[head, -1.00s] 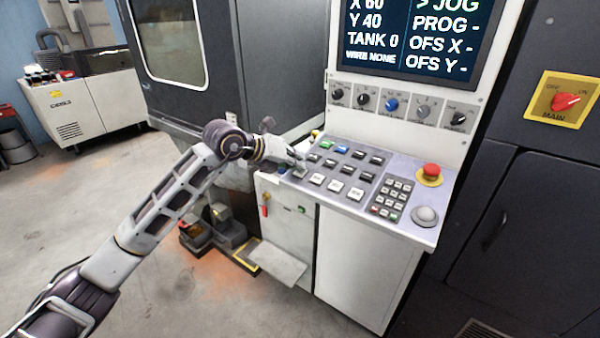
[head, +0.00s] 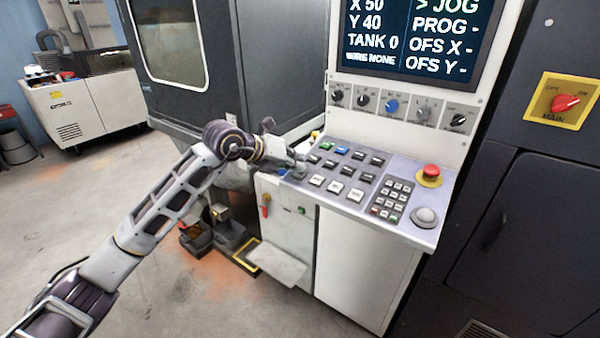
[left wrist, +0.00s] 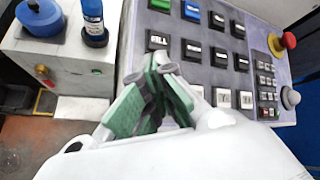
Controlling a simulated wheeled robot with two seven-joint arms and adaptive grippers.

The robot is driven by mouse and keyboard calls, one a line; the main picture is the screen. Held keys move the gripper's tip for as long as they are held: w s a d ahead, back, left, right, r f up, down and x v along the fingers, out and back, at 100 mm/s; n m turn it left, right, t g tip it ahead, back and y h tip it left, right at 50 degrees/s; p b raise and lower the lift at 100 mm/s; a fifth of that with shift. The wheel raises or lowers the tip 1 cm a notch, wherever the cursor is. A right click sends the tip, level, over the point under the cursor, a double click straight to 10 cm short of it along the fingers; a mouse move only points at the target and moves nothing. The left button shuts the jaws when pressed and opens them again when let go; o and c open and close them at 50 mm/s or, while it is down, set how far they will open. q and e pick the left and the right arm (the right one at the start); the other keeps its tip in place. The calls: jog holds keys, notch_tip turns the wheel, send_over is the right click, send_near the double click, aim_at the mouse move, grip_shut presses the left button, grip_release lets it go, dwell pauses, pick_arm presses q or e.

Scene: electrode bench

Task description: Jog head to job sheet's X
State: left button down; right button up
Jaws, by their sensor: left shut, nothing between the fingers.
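The screen (head: 415,38) at the top of the head view reads X 50, Y 40, TANK 0, WIRE NONE, with > JOG, PROG -, OFS X - and OFS Y - beside them. Below it is the sloped key panel (head: 400,238) with green, blue, black and white keys. My left gripper (head: 298,170) is at the panel's left edge, by the leftmost keys. In the left wrist view its green-padded fingers (left wrist: 152,72) are together and empty, just below a black key (left wrist: 158,39). I cannot tell whether they touch a key. My right gripper is out of view. No job sheet shows.
A red mushroom button (head: 431,170) and a grey knob (head: 425,215) are on the panel's right side. Rotary knobs (head: 391,104) line the strip above. A blue-capped bottle (left wrist: 93,20) and a blue round lid (left wrist: 40,16) stand left of my fingers.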

pick_arm(q)
jog(key=shift+r, duration=0.5)
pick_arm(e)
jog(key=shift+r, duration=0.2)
pick_arm(q)
jog(key=shift+s+a+r+p, duration=0.15)
jog(key=shift+r+p, duration=0.3)
jog(key=shift+r, duration=0.4)
jog(key=shift+s+a+r+p, duration=0.1)
jog(key=shift+s+r+p, duration=0.1)
jog(key=shift+r+p, duration=0.45)
jog(key=shift+s+a+r+p, duration=0.15)
jog(key=shift+r+p, duration=0.15)
jog(key=shift+r, duration=0.7)
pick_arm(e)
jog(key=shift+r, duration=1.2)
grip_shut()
